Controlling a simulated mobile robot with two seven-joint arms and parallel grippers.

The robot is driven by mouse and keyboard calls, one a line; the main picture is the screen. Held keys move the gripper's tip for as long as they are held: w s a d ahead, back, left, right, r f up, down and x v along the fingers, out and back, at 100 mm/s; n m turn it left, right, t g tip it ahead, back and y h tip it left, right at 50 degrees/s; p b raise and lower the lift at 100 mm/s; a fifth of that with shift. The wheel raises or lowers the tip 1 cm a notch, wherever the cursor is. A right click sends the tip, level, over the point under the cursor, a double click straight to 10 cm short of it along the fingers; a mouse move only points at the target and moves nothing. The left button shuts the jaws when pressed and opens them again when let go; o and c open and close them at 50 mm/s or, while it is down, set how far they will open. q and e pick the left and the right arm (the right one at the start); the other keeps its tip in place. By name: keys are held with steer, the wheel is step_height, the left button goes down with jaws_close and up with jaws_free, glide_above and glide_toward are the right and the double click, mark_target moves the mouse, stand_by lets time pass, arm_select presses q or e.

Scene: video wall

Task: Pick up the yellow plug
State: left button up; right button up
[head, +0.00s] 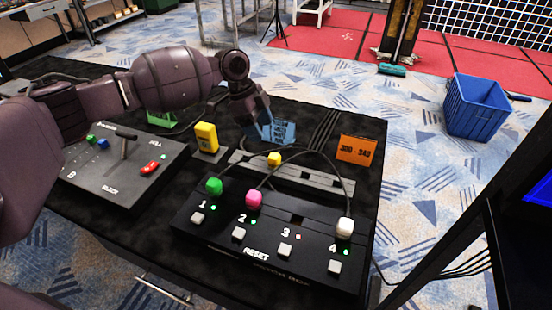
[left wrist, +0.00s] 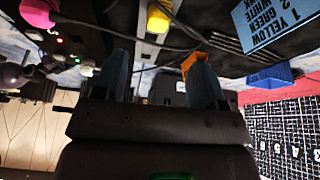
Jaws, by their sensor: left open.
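The yellow plug (head: 274,158) sits on a grey strip behind the black numbered panel (head: 215,240). It also shows at the top of the left wrist view (left wrist: 158,18), beyond the fingertips. My left gripper (head: 262,122) is open and empty, above and behind the yellow plug and apart from it. Its two spread fingers show in the left wrist view (left wrist: 160,80). The green plug (head: 214,185), pink plug (head: 254,199) and white plug (head: 344,227) stand on the numbered panel, with black cables running from them. My right gripper is not seen.
A blue lettered card (head: 284,132) stands close beside my left gripper. An orange sign (head: 356,149) stands right of it, and a yellow block (head: 206,137) left. A lever panel (head: 110,180) lies at left. A blue bin (head: 477,108) stands on the floor.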

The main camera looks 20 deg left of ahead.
mark_target(273, 156)
arm_select(q)
steer(key=shift+m, duration=0.3)
steer(key=x, duration=0.4)
steer(key=shift+s+d+f+b, duration=0.15)
steer(key=shift+s+f+b, duration=0.15)
steer(key=shift+b, duration=0.05)
steer(key=shift+d+f, duration=0.2)
steer(key=shift+f, duration=0.3)
steer(key=x, duration=0.5)
steer(key=shift+w+a+b, duration=0.1)
steer(key=shift+b, duration=0.3)
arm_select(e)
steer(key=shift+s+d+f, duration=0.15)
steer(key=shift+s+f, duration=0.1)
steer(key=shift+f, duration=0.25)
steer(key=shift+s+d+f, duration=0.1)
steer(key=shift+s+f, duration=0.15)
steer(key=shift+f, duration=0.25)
